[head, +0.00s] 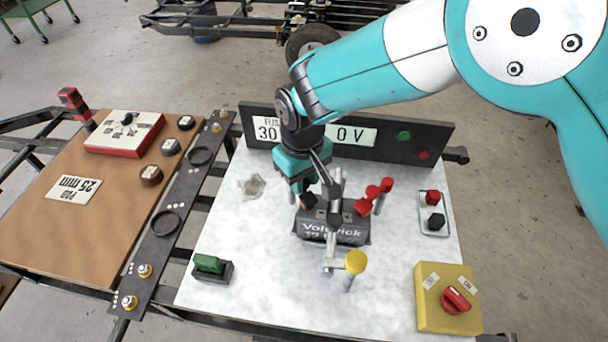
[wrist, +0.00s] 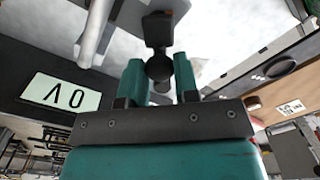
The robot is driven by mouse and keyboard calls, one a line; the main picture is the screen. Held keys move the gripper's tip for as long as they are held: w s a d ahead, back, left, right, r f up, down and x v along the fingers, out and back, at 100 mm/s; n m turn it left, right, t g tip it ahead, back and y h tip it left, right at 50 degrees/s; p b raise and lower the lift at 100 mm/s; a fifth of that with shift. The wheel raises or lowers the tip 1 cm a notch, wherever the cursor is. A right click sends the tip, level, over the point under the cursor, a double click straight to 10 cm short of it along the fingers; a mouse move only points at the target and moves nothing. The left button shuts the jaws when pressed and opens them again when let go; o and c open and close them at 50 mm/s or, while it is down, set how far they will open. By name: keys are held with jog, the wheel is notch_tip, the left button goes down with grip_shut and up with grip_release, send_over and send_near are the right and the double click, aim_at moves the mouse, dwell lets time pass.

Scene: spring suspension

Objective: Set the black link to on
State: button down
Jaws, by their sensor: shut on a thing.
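My gripper (head: 305,187) is low over the middle of the white board, at the left end of the dark battery block marked Voltbrick (head: 333,230). In the wrist view my gripper (wrist: 159,66) is shut on a round black knob, which I take as part of the black link (wrist: 158,68). A dark stem and a dark block lie beyond the knob. The black block at the battery's left end (head: 307,201) shows just below my fingers. The link's far end and its contact are hidden, so its exact position cannot be told.
A yellow-topped post (head: 355,262) is in front. A yellow switch box (head: 447,298) is at front right, a green switch (head: 210,265) at left. A display panel (head: 385,137) stands behind.

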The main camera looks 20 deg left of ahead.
jog(key=c, duration=0.9)
grip_release()
jog(key=shift+s+a+r, duration=0.1)
jog(key=shift+s+a, duration=0.1)
jog(key=shift+o, duration=0.3)
jog(key=shift+w+d, duration=0.1)
notch_tip(320, 180, up, 17)
jog(key=shift+r, duration=0.15)
jog(key=shift+d, duration=0.1)
